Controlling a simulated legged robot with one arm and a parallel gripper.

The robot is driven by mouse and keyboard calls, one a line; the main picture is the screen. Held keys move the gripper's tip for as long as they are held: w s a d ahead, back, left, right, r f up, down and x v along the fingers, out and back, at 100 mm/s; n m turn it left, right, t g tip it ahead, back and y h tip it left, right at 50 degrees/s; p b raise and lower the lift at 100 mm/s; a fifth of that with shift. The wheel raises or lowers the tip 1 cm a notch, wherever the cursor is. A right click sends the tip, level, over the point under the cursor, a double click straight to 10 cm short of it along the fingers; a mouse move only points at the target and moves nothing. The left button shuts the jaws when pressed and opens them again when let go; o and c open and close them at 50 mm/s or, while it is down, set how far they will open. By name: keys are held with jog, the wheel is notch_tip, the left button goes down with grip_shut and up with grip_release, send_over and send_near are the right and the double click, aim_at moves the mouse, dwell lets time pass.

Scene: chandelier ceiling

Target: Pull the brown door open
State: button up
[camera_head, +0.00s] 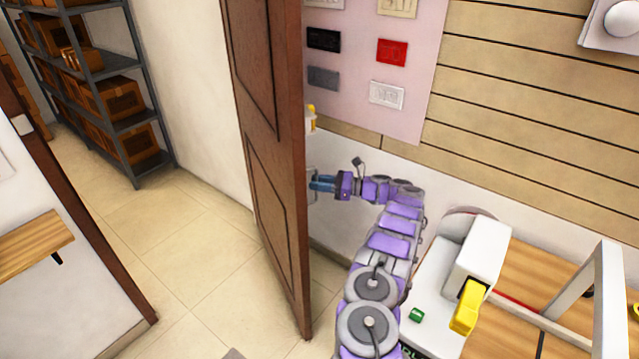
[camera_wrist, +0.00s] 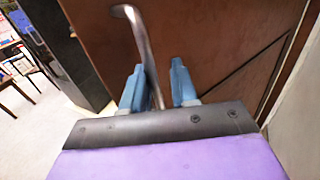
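The brown door (camera_head: 262,130) stands ajar in the head view, with a hallway visible past its left side. My gripper (camera_head: 322,183) is at the door's right-hand face, beside its handle (camera_head: 312,180). In the wrist view, the curved metal handle (camera_wrist: 138,35) runs between the two blue fingers of my gripper (camera_wrist: 158,78). The fingers are apart, with a gap visible beside the handle, so they are around it rather than clamped on it. The brown door panel (camera_wrist: 215,45) fills the background there. The handle's lower end is hidden behind my gripper.
A metal shelf with boxes (camera_head: 110,95) stands in the hallway. The brown door frame (camera_head: 95,250) and a wooden bench (camera_head: 32,248) are at the left. A wall with switch samples (camera_head: 375,60) is behind my arm. The tiled floor (camera_head: 190,245) in the doorway is clear.

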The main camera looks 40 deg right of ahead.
jog(key=p+v, duration=0.1)
jog(key=v, duration=0.6)
jog(key=shift+d, duration=0.25)
jog(key=shift+s+a, duration=0.1)
